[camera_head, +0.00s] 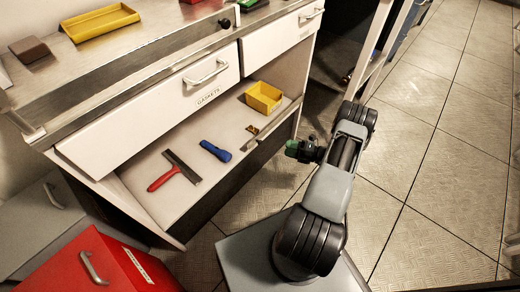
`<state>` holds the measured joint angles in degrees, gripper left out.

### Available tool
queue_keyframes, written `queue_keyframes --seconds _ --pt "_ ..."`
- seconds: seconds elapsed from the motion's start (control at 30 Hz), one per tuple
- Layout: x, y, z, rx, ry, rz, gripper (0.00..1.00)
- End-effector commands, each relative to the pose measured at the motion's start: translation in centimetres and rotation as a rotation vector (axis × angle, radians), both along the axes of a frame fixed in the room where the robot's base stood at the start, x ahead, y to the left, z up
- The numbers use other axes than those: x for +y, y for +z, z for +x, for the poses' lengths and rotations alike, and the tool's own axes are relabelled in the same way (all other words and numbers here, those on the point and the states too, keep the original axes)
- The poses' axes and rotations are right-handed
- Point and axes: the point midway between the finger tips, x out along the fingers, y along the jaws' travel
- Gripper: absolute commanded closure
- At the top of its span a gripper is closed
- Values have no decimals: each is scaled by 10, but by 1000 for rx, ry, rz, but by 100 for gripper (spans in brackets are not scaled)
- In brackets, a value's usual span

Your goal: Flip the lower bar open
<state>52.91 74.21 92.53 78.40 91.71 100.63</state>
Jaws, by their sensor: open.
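My gripper (298,150) is the small dark and green end beside my arm, to the right of the workbench. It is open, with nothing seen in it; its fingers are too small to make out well. It is apart from the workbench, over the floor. A metal rail (150,62) with a dark knob (197,36) runs along the front of the bench top. I cannot tell for sure which piece is the lower bar.
The lower shelf (145,170) holds a red-handled scraper (174,171), a blue tool (215,151) and a yellow bin (263,97). White drawers (150,113) are above it. A red cabinet (95,265) stands at lower left. Pale posts rise behind my arm. Tiled floor (430,150) is clear at right.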

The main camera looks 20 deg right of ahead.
Motion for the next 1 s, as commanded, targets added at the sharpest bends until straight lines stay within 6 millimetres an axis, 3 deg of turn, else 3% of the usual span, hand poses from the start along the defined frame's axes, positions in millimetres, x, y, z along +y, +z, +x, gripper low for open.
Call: queue_keyframes --seconds 0.17,0.7,1.0 --pt "6 -14 6 19 -29 42 50" --pt "77 -14 71 19 -27 40 50" --pt "95 -13 89 20 -29 40 50"
